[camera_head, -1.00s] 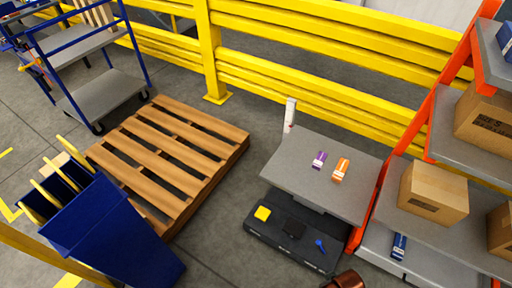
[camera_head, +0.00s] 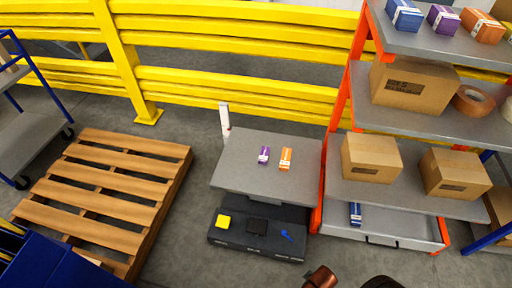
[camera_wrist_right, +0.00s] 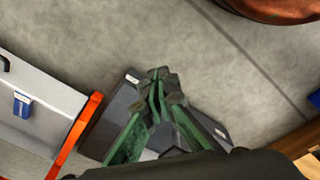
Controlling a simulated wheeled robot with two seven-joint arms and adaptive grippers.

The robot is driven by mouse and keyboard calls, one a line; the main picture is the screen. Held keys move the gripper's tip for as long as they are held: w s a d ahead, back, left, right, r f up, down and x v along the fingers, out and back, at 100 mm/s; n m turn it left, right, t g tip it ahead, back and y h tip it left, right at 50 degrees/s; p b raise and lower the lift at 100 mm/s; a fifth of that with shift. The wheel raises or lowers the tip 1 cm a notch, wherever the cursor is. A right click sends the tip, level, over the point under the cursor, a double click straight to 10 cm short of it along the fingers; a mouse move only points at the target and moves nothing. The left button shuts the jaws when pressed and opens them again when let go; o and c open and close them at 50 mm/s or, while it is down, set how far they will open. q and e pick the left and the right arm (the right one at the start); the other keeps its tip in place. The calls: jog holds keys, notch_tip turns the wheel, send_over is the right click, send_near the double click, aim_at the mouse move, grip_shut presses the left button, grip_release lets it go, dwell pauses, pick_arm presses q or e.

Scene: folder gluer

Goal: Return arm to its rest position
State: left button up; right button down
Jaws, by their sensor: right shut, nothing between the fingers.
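My right gripper (camera_wrist_right: 160,84) shows in the right wrist view with its green and dark fingers together and nothing between them. It points over the grey floor (camera_wrist_right: 150,40), and a dark flat surface lies behind the fingers. In the head view only a copper-coloured rounded piece (camera_head: 320,278) and a dark piece show at the bottom edge, and I cannot tell which parts they are. The gripper itself is not seen there. My left gripper is in neither view.
A grey-topped stand (camera_head: 230,175) holds a purple box (camera_head: 264,155) and an orange box (camera_head: 286,159). Orange-framed shelving (camera_head: 337,120) with cartons stands right. A wooden pallet (camera_head: 100,205) lies left. A yellow barrier (camera_head: 240,90) runs behind. Floor between pallet and stand is clear.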

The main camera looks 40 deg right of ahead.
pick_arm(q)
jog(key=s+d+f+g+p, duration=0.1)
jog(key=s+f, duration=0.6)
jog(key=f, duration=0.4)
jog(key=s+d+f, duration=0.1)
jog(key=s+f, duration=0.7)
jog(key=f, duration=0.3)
pick_arm(e)
jog(key=s+a+f+g, duration=0.1)
jog(key=s+f, duration=0.6)
jog(key=f, duration=0.4)
jog(key=s+a+f, duration=0.1)
jog(key=s+f, duration=0.7)
jog(key=f, duration=0.3)
pick_arm(q)
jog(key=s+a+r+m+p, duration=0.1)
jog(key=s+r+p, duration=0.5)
jog(key=p, duration=0.7)
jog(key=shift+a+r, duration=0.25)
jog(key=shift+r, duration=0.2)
pick_arm(e)
jog(key=s+d+r+n, duration=0.1)
jog(key=s+r, duration=0.5)
jog(key=r, duration=0.1)
jog(key=shift+d, duration=0.15)
jog(key=shift+f, duration=0.1)
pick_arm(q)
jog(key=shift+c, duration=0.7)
